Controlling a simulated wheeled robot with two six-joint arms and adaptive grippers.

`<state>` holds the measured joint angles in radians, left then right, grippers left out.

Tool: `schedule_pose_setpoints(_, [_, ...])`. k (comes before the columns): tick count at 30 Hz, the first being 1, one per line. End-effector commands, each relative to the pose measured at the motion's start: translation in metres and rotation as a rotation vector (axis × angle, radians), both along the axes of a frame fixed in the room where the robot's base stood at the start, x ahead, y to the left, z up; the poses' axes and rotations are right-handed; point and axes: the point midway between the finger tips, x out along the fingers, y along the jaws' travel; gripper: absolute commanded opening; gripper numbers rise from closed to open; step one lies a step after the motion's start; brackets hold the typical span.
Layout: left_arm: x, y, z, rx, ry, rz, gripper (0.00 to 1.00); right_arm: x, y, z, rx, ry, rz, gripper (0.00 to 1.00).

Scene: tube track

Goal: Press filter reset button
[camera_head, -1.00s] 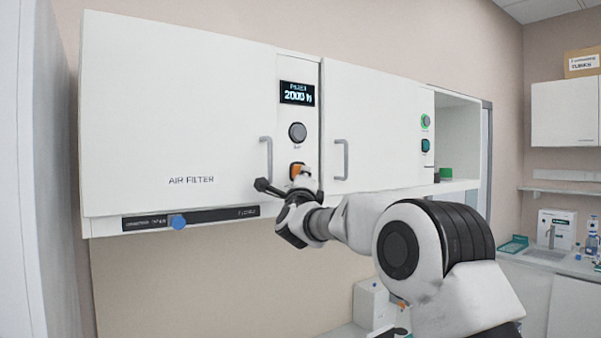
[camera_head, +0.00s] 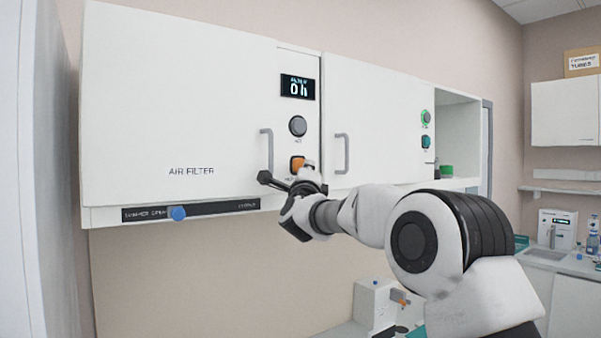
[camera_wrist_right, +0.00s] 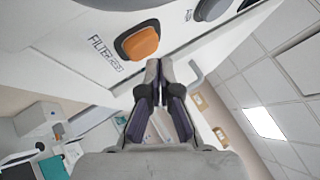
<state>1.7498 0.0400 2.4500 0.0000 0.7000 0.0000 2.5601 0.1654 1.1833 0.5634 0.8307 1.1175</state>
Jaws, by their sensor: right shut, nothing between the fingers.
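The orange filter reset button (camera_head: 297,163) sits low on the narrow control panel of the white air filter cabinet (camera_head: 180,100). It shows whole in the right wrist view (camera_wrist_right: 139,43), beside lettering that begins "FILTER". The small display (camera_head: 298,87) above it reads "0 h". My right gripper (camera_head: 290,184) is in front of the panel, just below the button. In the wrist view its fingers (camera_wrist_right: 158,68) are together and empty, with their tips beside the button and apart from it in the picture. My left gripper is not in view.
A grey round knob (camera_head: 298,126) is above the button. Door handles (camera_head: 267,150) and (camera_head: 342,153) stand out on either side of the panel. An open shelf with a green item (camera_head: 446,171) is at right.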

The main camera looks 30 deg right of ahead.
Motion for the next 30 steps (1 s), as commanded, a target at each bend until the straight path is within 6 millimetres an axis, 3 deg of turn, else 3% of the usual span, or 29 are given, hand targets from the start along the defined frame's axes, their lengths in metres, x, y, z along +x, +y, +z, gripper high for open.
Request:
schedule_pose_setpoints(9, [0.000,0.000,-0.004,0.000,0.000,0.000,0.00,-0.002,0.000,-0.001,0.001,-0.001,0.000,0.00])
schedule_pose_setpoints(22, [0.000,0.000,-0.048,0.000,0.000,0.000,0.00,-0.042,-0.004,-0.004,0.002,-0.002,0.000,0.00])
schedule_pose_setpoints(30, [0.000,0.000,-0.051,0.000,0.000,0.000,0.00,-0.050,-0.004,0.001,0.001,0.000,0.000,0.00])
